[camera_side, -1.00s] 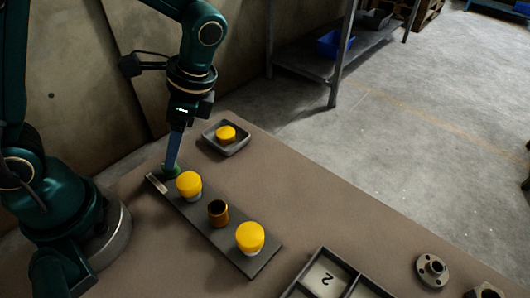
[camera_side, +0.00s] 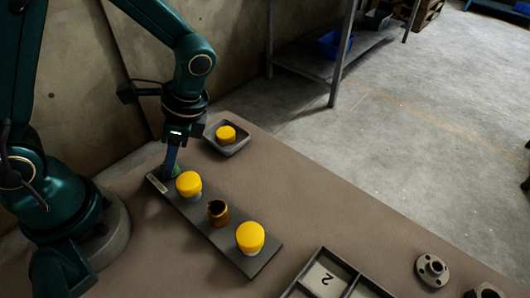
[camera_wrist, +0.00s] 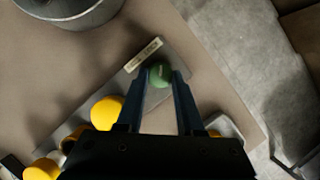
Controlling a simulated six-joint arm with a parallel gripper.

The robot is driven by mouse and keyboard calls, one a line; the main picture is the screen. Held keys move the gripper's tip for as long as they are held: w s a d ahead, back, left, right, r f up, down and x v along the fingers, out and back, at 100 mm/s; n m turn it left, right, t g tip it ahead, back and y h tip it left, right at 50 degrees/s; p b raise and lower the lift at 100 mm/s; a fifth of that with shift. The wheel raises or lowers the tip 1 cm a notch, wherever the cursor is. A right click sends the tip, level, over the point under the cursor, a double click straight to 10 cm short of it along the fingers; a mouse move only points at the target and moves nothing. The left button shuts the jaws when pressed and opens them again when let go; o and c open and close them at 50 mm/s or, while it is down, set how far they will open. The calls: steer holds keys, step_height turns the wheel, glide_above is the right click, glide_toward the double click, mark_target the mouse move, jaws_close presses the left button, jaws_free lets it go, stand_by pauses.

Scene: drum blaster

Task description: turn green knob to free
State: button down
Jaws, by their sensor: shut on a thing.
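The green knob (camera_wrist: 160,75) sits near the end of the grey plate (camera_side: 215,222), close to a pale label strip (camera_side: 157,183). It also shows in the side view (camera_side: 173,172), partly hidden by my fingers. My gripper (camera_side: 171,168) points down at it. In the wrist view the two fingers (camera_wrist: 162,78) stand on either side of the knob, shut on it. The writing on the label and any mark on the knob are too small to read.
On the plate stand a yellow-capped post (camera_side: 188,184), a brass open cylinder (camera_side: 218,211) and another yellow-capped post (camera_side: 250,237). A grey tray (camera_side: 241,147) holding a yellow cap (camera_side: 226,133) lies behind. A divided box (camera_side: 298,288) and a flanged part (camera_side: 432,268) are at right.

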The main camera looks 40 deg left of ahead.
steer(key=shift+n, duration=0.3)
steer(key=n, duration=0.1)
steer(key=n+h, duration=0.1)
steer(key=n, duration=0.1)
steer(key=shift+w+a+n+g, duration=0.1)
steer(key=shift+a+n+g, duration=0.05)
steer(key=shift+n+g, duration=0.2)
steer(key=n+h, duration=0.1)
steer(key=n, duration=0.1)
steer(key=n+h, duration=0.1)
steer(key=n, duration=0.1)
steer(key=shift+a+n+g, duration=0.2)
steer(key=shift+n+g, duration=0.05)
steer(key=n+h, duration=0.2)
steer(key=n, duration=0.2)
steer(key=shift+a+n, duration=0.15)
steer(key=shift+n, duration=0.15)
steer(key=shift+a+n+t+h, duration=0.1)
steer(key=shift+n+t+h, duration=0.2)
steer(key=shift+n, duration=0.8)
steer(key=shift+n+t+h, duration=0.3)
steer(key=shift+n, duration=0.8)
steer(key=c, duration=0.5)
jaws_free()
steer(key=shift+c, duration=0.2)
